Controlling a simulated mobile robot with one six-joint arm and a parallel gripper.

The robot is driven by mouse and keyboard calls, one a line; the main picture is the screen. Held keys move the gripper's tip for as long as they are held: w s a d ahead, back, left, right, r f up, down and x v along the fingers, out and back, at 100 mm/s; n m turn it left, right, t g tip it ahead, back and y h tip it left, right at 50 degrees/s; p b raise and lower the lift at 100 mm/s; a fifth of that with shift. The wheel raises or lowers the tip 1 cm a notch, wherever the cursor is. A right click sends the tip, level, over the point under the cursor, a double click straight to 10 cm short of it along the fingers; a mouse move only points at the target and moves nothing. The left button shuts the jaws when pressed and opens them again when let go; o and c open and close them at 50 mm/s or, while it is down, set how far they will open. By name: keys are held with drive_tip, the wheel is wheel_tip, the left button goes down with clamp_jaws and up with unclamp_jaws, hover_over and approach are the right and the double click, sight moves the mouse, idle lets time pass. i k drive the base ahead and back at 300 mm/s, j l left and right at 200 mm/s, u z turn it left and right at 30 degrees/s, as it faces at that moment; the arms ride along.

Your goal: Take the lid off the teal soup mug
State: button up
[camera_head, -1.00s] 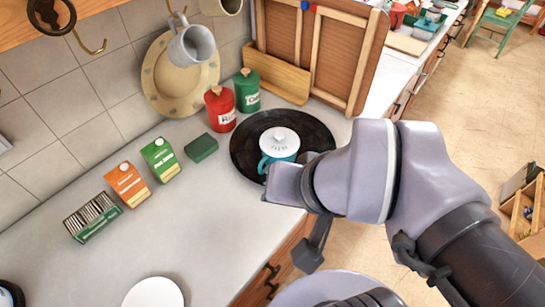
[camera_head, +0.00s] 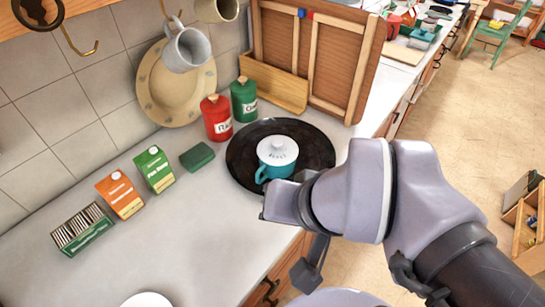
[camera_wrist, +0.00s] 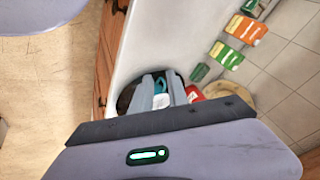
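The teal soup mug (camera_head: 274,170) stands upright on a round black tray (camera_head: 240,148) on the counter. Its white lid (camera_head: 278,150), with a small knob on top, sits on the mug. My gripper shows in the wrist view (camera_wrist: 162,90) with its two grey fingers apart and the white lid (camera_wrist: 160,101) visible between and beyond them. Part of the teal mug (camera_wrist: 161,84) also shows there.
A red canister (camera_head: 216,120) and a green canister (camera_head: 244,100) stand behind the tray. A green sponge-like block (camera_head: 197,156), two cartons (camera_head: 120,194) (camera_head: 154,168) and a rack (camera_head: 82,229) are to the left. A wooden board (camera_head: 275,85) leans behind.

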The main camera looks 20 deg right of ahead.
sight(277, 151)
drive_tip(key=i+l+u, duration=0.15)
drive_tip(key=l+u, duration=0.15)
drive_tip(key=u, duration=0.15)
drive_tip(key=l+u, duration=0.4)
drive_tip(key=i+l+u, duration=0.1)
drive_tip(key=l+u, duration=0.15)
drive_tip(key=u, duration=0.2)
drive_tip(key=l+u, duration=0.65)
drive_tip(key=u, duration=0.2)
drive_tip(key=k, duration=0.05)
